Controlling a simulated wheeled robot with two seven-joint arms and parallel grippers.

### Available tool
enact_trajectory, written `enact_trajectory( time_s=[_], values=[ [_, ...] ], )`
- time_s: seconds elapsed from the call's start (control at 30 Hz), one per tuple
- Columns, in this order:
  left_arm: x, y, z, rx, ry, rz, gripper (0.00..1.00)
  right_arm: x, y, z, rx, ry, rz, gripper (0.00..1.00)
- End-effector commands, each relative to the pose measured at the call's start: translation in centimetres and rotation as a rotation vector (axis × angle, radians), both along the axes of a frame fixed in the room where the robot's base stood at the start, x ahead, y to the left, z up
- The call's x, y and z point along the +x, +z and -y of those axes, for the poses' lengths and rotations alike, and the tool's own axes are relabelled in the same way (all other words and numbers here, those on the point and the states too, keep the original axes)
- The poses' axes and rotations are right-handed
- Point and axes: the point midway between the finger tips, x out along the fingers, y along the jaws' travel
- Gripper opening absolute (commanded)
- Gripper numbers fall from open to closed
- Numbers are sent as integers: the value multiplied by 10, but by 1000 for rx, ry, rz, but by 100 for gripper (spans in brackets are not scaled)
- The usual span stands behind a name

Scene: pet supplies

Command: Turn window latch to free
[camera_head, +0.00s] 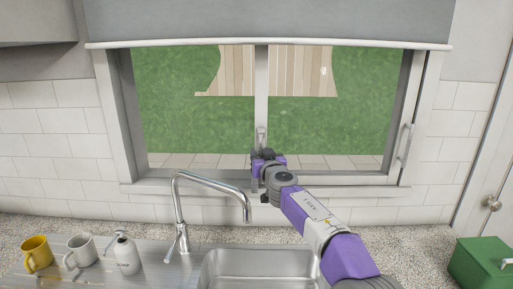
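The window (261,75) has two panes with a light frame post between them. A small metal latch (261,136) sits low on that middle post. My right gripper (264,157) is at the post, just below the upper part of the latch, with its dark fingers at or very near it. The gripper body hides the lower part of the latch. I cannot tell whether the fingers touch or grip it. My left gripper is not in view.
A curved faucet (181,215) rises left of the sink (255,270). A yellow mug (36,254), a grey mug (80,251) and a soap bottle (125,255) stand on the left counter. A green box (482,262) is at the right. A window handle (405,143) is on the right frame.

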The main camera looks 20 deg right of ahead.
Motion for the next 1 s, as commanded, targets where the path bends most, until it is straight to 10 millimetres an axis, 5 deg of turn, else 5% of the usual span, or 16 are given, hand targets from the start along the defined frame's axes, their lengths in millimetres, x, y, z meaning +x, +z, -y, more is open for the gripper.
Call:
enact_trajectory(
  time_s=[0.37, 0.63, 1.0],
  values=[
    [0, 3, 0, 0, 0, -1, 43, 3, 0, 2, 0, -2, 0, 38],
    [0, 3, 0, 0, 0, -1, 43, 3, 0, 2, 0, -2, 0, 0],
    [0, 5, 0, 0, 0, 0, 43, 3, 1, 3, 1, -4, -2, 0]
  ],
)
